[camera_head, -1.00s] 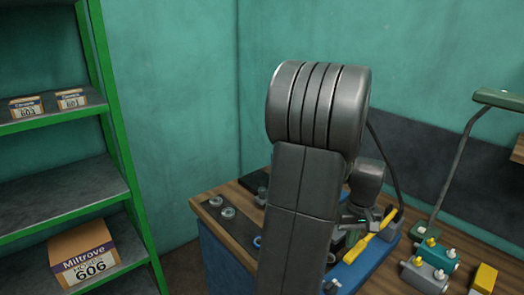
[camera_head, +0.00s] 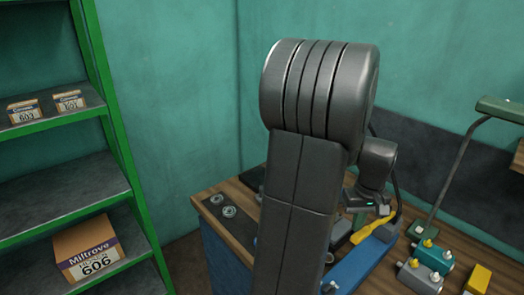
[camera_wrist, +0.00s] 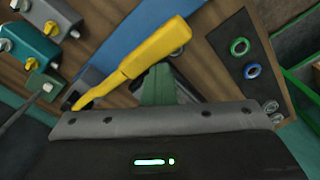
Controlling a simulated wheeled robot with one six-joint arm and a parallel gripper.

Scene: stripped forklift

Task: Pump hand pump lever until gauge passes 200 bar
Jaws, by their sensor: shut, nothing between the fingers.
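The yellow pump lever (camera_head: 372,232) slants over the blue base on the bench, partly behind my arm in the head view. In the wrist view the lever (camera_wrist: 150,57) crosses the upper middle, its wide end up and right and its thin end down and left. My gripper (camera_head: 378,208) is shut and empty, close above the lever's far part; I cannot tell whether they touch. In the wrist view a grey bar of my gripper (camera_wrist: 160,120) fills the lower part. I cannot make out a gauge reading.
Teal and grey blocks with yellow knobs (camera_head: 430,258) stand right of the pump on the wooden bench. A lamp-like stand (camera_head: 455,175) rises behind them. Rings lie on a dark mat (camera_head: 230,225) at left. A green shelf (camera_head: 115,130) stands farther left.

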